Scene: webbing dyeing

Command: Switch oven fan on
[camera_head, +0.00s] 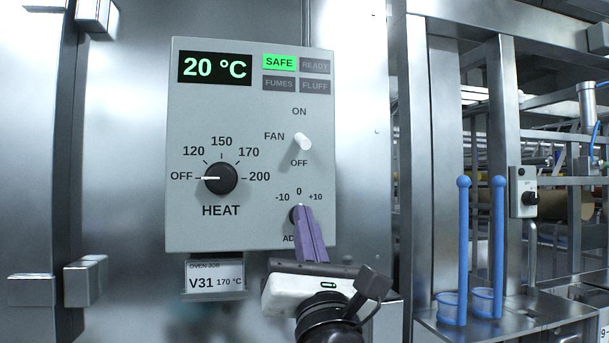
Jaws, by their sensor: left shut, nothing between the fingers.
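The grey oven control panel (185,130) hangs upright on the metal wall. Its white fan switch (303,142) is a small lever between the words ON above and OFF below; its tip points down toward OFF. The black heat knob (220,178) has its white pointer at OFF. The display (215,68) reads 20 °C and the SAFE lamp is lit green. My left gripper (302,212) has purple fingers, shut and empty, in front of the small adjust knob (294,215), which it partly covers. The fingertips are below the fan switch, apart from it. My right gripper is not in view.
A job card (215,277) reading V31 170 °C sits below the panel. At right, blue long-handled dippers (463,240) stand on a metal shelf (505,335). A small grey switch box (523,192) is on a post behind them. The space before the panel's upper part is clear.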

